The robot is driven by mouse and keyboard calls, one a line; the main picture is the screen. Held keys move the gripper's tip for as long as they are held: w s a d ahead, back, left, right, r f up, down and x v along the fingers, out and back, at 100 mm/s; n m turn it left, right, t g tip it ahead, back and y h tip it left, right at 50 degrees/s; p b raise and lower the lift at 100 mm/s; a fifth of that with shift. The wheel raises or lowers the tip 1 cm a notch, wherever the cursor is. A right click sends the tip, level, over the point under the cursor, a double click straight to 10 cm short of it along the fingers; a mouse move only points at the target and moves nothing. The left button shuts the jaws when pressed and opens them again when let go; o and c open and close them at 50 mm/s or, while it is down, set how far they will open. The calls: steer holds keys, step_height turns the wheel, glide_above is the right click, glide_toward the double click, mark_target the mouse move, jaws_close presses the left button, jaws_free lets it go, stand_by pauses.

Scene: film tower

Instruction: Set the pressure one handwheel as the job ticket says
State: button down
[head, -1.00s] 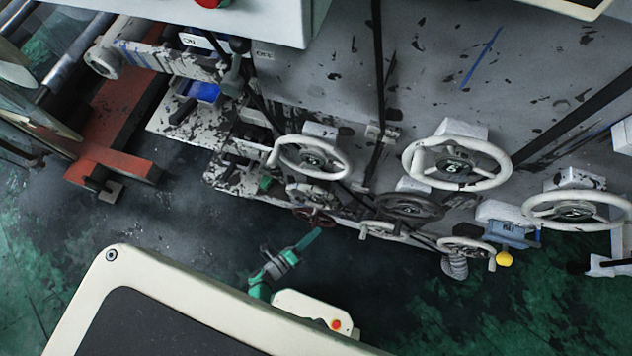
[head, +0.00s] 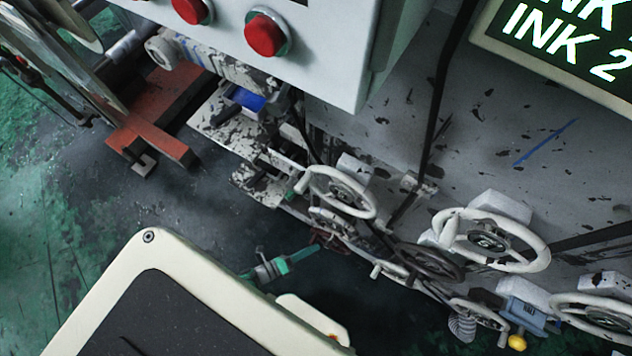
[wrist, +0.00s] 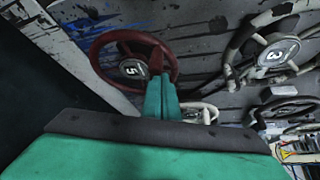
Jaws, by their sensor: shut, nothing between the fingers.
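Several handwheels are on the machine's front, and I cannot tell which is pressure one. In the wrist view a dark red handwheel marked 5 (wrist: 112,38) is just beyond my gripper (wrist: 165,82), whose teal fingers are shut and empty. The fingertips overlap its lower right rim in the picture; contact cannot be told. A white handwheel marked 3 (wrist: 238,50) is to its right. In the head view my gripper (head: 314,248) is low, beside the lower wheels. Larger white handwheels (head: 340,190) and (head: 543,250) are above. No complete job ticket is readable.
A screen (head: 560,45) at the upper right shows cut-off text, including "INK 2". A grey cabinet (head: 330,75) with red buttons (head: 264,36) hangs above. A red frame (head: 150,140) is at the left. Dark green floor (head: 60,240) is open at the left.

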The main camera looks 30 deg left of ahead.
steer(key=shift+s+a+f, duration=0.2)
steer(key=shift+a+f, duration=0.05)
steer(key=shift+a, duration=0.25)
steer(key=shift+s+a+f, duration=0.2)
steer(key=shift+a, duration=0.3)
steer(key=shift+f, duration=0.1)
steer(key=shift+w, duration=0.3)
steer(key=shift+s+a, duration=0.1)
steer(key=shift+s, duration=0.1)
steer(key=v, duration=1)
steer(key=shift+s, duration=0.15)
